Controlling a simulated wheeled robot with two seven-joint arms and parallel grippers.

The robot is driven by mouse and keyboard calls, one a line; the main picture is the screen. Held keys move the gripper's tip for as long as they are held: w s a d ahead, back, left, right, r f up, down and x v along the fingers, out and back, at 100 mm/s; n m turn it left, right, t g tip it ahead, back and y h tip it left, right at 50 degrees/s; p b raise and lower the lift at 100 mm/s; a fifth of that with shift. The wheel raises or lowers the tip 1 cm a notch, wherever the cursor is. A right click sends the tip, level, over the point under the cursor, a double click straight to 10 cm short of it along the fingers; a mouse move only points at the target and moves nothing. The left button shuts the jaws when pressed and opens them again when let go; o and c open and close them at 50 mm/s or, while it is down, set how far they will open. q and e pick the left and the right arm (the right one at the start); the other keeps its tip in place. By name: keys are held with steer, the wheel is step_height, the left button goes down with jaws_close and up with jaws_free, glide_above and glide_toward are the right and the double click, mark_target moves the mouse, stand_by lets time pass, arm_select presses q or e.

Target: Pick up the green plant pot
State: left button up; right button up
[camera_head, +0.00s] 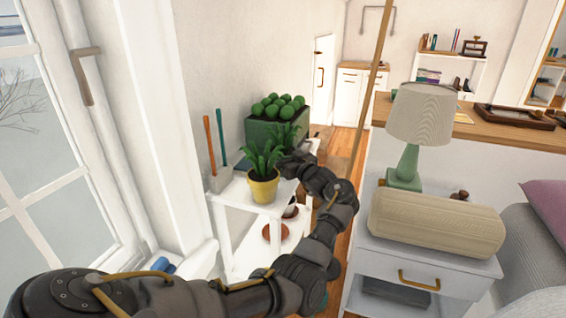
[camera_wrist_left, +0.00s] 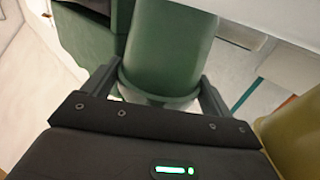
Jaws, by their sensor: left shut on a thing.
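The green plant pot (camera_wrist_left: 168,45) is a plain round green pot that fills the upper middle of the left wrist view. My left gripper (camera_wrist_left: 160,85) has one finger on each side of it, near its rim, and is shut on it. In the head view my left gripper (camera_head: 291,165) reaches in behind a yellow pot with a leafy plant (camera_head: 263,188). The green pot itself is hidden there; leaves show just above the gripper. My right gripper is in neither view.
The yellow pot (camera_wrist_left: 297,135) is close on the right in the wrist view. A dark green planter with round bushes (camera_head: 265,133) stands behind on the white shelf (camera_head: 231,197). Garden tools (camera_head: 221,140) stand at left. A nightstand (camera_head: 415,262) is at right.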

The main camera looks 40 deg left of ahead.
mark_target(286, 153)
arm_select(q)
steer(key=shift+r, duration=0.3)
step_height(286, 153, up, 9)
steer(key=shift+p, duration=0.75)
steer(key=shift+r, duration=0.35)
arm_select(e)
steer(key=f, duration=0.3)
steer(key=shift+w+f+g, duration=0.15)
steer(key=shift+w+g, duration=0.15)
